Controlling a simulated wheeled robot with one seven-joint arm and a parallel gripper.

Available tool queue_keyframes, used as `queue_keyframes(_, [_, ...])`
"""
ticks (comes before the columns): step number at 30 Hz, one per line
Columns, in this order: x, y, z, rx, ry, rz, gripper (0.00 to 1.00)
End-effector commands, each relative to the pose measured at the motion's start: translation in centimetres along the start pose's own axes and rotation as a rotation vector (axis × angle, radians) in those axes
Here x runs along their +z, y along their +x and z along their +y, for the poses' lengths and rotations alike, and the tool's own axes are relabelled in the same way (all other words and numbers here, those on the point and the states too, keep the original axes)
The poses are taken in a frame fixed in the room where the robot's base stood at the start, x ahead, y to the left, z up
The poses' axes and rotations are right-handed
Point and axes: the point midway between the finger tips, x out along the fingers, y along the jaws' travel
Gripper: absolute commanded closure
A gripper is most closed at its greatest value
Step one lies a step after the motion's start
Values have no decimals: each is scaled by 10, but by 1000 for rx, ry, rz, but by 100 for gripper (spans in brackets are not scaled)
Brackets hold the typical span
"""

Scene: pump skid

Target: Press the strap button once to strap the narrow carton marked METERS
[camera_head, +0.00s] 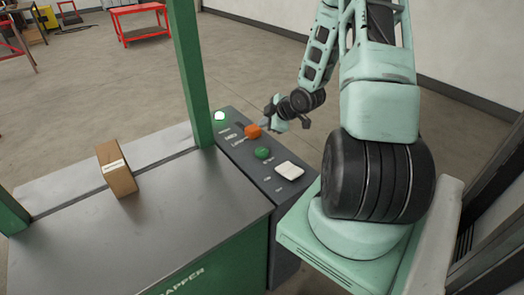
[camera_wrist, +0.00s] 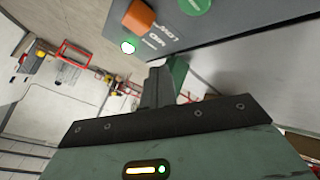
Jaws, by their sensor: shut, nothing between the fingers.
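The narrow carton (camera_head: 117,170) is brown with a pale label, too small to read. It stands upright on the strapper's grey table (camera_head: 190,215), near the slot and left of the green post. The control panel (camera_head: 236,150) has a green round button (camera_head: 263,153), an orange knob (camera_head: 253,131) and a white square pad (camera_head: 289,170); their labels are mostly too small to read. My gripper (camera_head: 268,122) is shut and empty beside the orange knob, behind the green button. In the wrist view, its fingers (camera_wrist: 155,85) show below the orange knob (camera_wrist: 138,20) and green button (camera_wrist: 195,5).
A whitish round lamp (camera_head: 220,116) sits at the panel's far end, with a green glow in the wrist view (camera_wrist: 127,47). A green post (camera_head: 190,75) rises beside the panel. A red table (camera_head: 141,20) stands far off; the floor between is clear.

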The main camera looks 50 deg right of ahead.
Motion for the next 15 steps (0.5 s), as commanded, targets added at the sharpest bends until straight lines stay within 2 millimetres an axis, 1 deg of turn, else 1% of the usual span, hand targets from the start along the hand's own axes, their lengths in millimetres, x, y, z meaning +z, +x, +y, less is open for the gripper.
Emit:
queue_keyframes(8, [7, 10, -7, -1, 1, 0, 100])
queue_keyframes(15, [22, 31, -23, -1, 2, 0, 100])
